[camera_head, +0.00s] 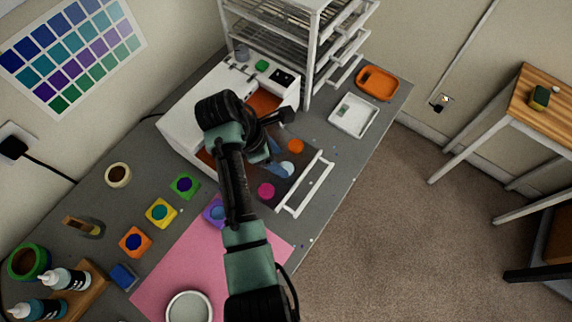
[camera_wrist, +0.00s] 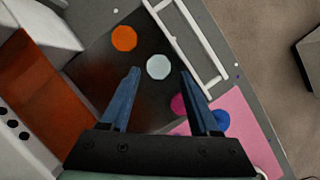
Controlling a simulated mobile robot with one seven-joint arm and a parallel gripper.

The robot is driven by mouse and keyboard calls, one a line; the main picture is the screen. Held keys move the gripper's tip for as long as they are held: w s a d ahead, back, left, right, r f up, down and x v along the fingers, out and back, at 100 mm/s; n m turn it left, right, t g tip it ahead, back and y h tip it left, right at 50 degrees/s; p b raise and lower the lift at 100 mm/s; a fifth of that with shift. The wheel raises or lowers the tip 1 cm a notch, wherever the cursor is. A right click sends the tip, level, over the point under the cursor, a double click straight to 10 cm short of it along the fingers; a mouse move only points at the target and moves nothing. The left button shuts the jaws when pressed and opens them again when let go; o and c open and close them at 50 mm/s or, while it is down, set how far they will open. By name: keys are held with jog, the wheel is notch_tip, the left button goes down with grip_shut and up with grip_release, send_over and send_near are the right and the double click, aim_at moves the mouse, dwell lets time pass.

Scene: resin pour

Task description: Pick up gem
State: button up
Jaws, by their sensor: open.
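Three small round gem-like pieces lie on a dark pull-out plate (camera_wrist: 88,92): an orange one (camera_head: 296,146), a pale blue one (camera_head: 288,169) and a magenta one (camera_head: 266,191). Which one is meant, I cannot tell. In the wrist view the pale blue piece (camera_wrist: 158,67) lies just past the gap between my fingertips, the orange piece (camera_wrist: 123,38) beyond the left finger, and the magenta piece (camera_wrist: 178,104) is partly hidden by the right finger. My gripper (camera_wrist: 161,74) is open and empty above the plate. The head view partly hides the fingers behind the arm.
The plate's white handle frame (camera_head: 305,185) borders the right side. A white machine (camera_head: 180,115) with an orange panel stands left. Several colored molds, such as a green one (camera_head: 185,186), and a pink mat (camera_head: 170,270) lie nearer. White (camera_head: 353,116) and orange (camera_head: 378,82) trays sit behind.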

aim_at(286, 168)
jog(key=shift+s+d+f+p, duration=0.15)
jog(key=shift+f+p, duration=0.15)
jog(key=shift+f, duration=0.3)
jog(key=shift+a+x, duration=0.2)
jog(key=shift+x, duration=1.75)
jog(key=shift+c, duration=0.2)
grip_shut()
